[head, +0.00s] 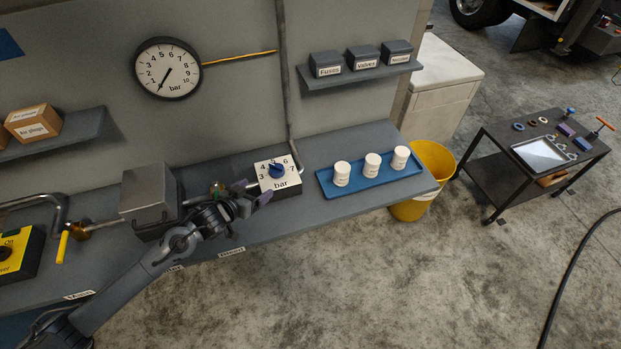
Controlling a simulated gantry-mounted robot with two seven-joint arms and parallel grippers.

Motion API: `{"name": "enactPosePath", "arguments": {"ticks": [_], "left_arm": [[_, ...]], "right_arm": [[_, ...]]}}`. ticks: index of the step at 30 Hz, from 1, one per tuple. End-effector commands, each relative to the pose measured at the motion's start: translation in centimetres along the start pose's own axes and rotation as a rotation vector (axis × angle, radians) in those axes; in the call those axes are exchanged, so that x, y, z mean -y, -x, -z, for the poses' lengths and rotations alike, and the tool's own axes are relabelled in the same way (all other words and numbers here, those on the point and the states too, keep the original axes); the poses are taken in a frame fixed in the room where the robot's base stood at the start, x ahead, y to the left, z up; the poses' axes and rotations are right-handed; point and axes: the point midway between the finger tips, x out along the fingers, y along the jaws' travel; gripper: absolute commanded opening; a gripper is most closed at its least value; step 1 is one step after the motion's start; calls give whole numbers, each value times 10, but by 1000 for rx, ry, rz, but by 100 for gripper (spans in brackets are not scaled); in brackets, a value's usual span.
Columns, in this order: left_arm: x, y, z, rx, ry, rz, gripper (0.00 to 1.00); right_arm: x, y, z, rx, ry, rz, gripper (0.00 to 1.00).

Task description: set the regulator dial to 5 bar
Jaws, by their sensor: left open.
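The regulator (280,184) is a box with a white face marked "bar" and numbers from 3 to 7 visible, standing on the grey bench. Its blue dial knob (277,171) sits mid-face; its pointer is too small to read surely. The round pressure gauge (167,69) on the wall runs from 1 to 10 bar, and its needle points to the lower left, near the low end. My left gripper (254,191) is open and empty, at the left front of the regulator, its fingertips close to the box but not around the knob. My right gripper is not in view.
A grey box (149,194) stands on the bench left of the regulator. A blue tray (369,184) with white canisters is to the right. A pipe (284,85) runs up the wall behind. A yellow bin (427,180) stands past the bench's right end.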

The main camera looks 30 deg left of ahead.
Motion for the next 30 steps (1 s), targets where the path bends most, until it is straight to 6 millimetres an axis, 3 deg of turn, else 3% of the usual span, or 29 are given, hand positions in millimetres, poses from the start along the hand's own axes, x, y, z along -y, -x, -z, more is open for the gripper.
{"name": "enactPosePath", "arguments": {"ticks": [1,6,14,30], "left_arm": [[5,-6,-1,-13,-13,5,85],[10,-14,10,-44,-35,10,85],[10,-30,16,-57,-34,11,85],[10,-106,20,-56,-34,10,85]], "right_arm": [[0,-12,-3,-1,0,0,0],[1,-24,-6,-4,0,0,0],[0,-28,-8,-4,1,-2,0],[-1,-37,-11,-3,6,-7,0]]}}
